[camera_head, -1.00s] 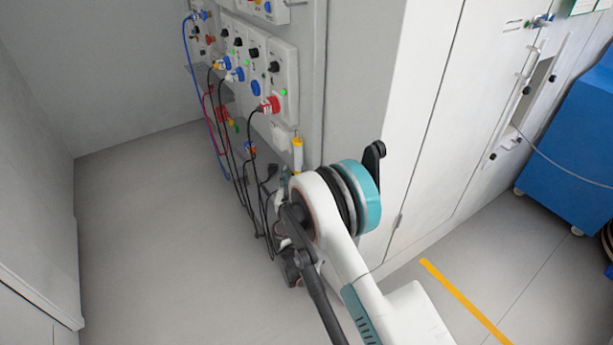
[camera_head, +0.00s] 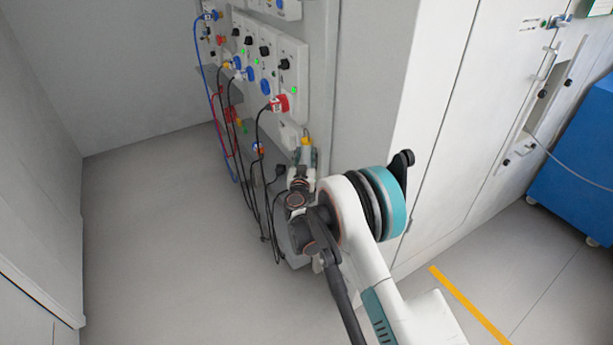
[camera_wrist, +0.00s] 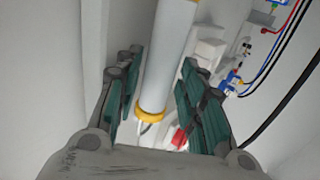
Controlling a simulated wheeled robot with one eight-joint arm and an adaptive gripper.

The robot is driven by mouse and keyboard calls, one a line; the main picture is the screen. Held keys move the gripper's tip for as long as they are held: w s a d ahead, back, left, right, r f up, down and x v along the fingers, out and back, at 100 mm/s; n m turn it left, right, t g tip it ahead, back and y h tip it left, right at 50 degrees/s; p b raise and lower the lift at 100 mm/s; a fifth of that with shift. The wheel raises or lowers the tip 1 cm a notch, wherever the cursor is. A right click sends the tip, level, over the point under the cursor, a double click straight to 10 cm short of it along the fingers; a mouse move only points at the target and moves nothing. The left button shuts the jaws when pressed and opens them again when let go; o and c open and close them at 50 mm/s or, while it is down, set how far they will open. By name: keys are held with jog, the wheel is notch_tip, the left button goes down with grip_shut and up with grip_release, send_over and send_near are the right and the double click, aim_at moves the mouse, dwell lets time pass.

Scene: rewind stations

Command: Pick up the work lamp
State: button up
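The work lamp is a white tube with a yellow ring (camera_wrist: 166,62) in the wrist view, running from the top edge down to the middle. In the head view only its yellow end (camera_head: 306,141) shows clearly, by the side of the grey cabinet; my gripper hides most of the rest. My gripper (camera_wrist: 160,75) is open, with one green-padded finger on each side of the tube. Narrow gaps seem to show between the pads and the tube. In the head view my gripper (camera_head: 303,162) is at the lamp, just below the yellow end.
The cabinet side carries a panel of sockets (camera_head: 268,65) with a red plug (camera_head: 279,103). Several black, blue and red cables (camera_head: 259,190) hang close to the left of my gripper. The floor at left is clear. A blue cart (camera_head: 575,170) stands at far right.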

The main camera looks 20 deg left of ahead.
grip_shut()
jog(key=shift+r, duration=0.1)
